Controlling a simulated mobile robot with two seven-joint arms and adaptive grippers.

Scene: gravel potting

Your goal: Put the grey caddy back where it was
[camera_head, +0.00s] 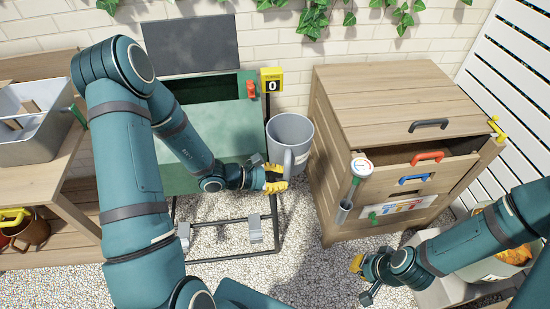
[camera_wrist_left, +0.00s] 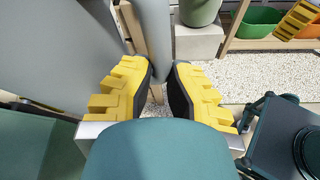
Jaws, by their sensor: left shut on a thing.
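The grey caddy (camera_head: 288,130) is a tall open-topped vessel with a handle on its front side. It is held upright in the air between the green machine and the wooden cabinet. My left gripper (camera_head: 275,179) is shut on the caddy's handle, below the rim. In the left wrist view the handle (camera_wrist_left: 157,45) runs up between the yellow fingers (camera_wrist_left: 160,95), with the grey caddy wall (camera_wrist_left: 50,40) to the left. My right gripper (camera_head: 361,280) is low at the lower right, its fingers apart and empty, over the gravel.
The wooden cabinet (camera_head: 390,95) has a partly open upper drawer and coloured handles. The green machine (camera_head: 205,130) carries a yellow counter (camera_head: 272,80) reading 0. A grey tub (camera_head: 38,135) stands on the left wooden bench.

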